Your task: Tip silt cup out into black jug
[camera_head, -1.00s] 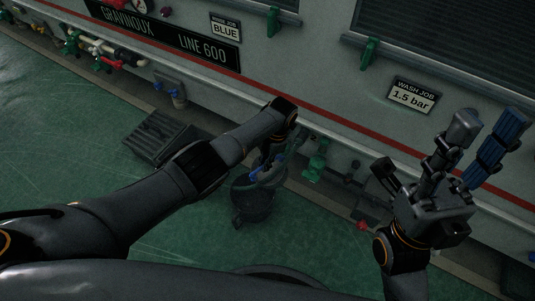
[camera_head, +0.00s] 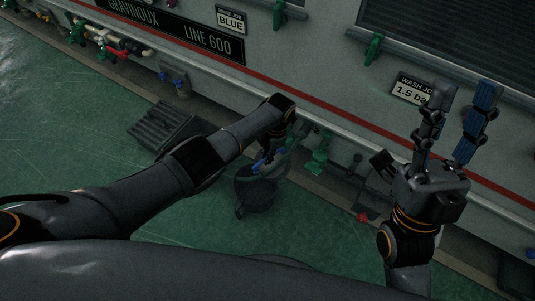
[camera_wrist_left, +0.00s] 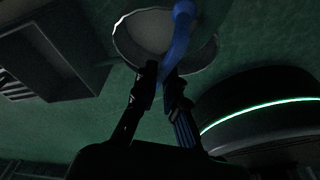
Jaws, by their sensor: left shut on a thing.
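My left gripper (camera_wrist_left: 160,92) is shut on the blue handle (camera_wrist_left: 178,45) of the silt cup, low down near the machine wall. The cup is a round, pale-lined vessel (camera_wrist_left: 138,38) at the top of the left wrist view. In the head view the cup (camera_head: 279,170) is small and dark, just above the black jug's far rim; its exact tilt is hard to read. The black jug (camera_head: 257,197) stands on the green floor, its round mouth facing up. Its contents are too dark to tell. My right gripper (camera_head: 462,90) is raised, open and empty.
A dark slatted box (camera_head: 165,126) sits on the floor left of the jug. A green valve (camera_head: 320,155) and a red-handled fitting (camera_head: 363,216) are by the wall to the right. Open green floor (camera_head: 190,240) lies in front of the jug.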

